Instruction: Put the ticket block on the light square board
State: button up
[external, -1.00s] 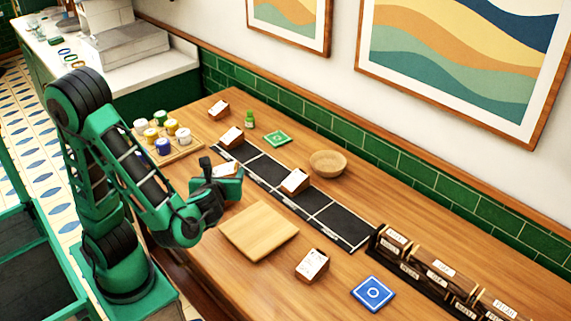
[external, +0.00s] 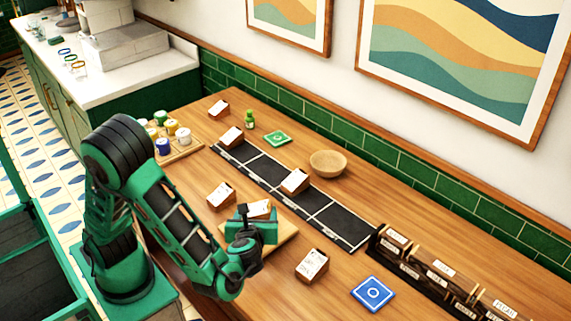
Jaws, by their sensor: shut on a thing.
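The light square wooden board (external: 285,238) lies flat on the table, partly hidden by my gripper and arm. My gripper (external: 257,224) is over the board, shut on a wooden ticket block with a white top (external: 259,208). The block shows just beyond the green jaws, its lower part hidden. I cannot tell whether it touches the board. Other similar ticket blocks are in view: one (external: 221,195) stands just left of the board and another (external: 313,264) to its right.
A black strip with squares (external: 265,169) runs behind the board, with ticket blocks on it. A round bowl (external: 328,163), green tile (external: 277,138), blue tile (external: 373,293), tray of jars (external: 185,149) and dark labelled rack (external: 430,272) stand around.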

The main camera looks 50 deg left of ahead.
jog(key=shift+f, duration=1.7)
jog(key=o, duration=1.1)
jog(key=shift+f, duration=0.1)
jog(key=v, duration=1.2)
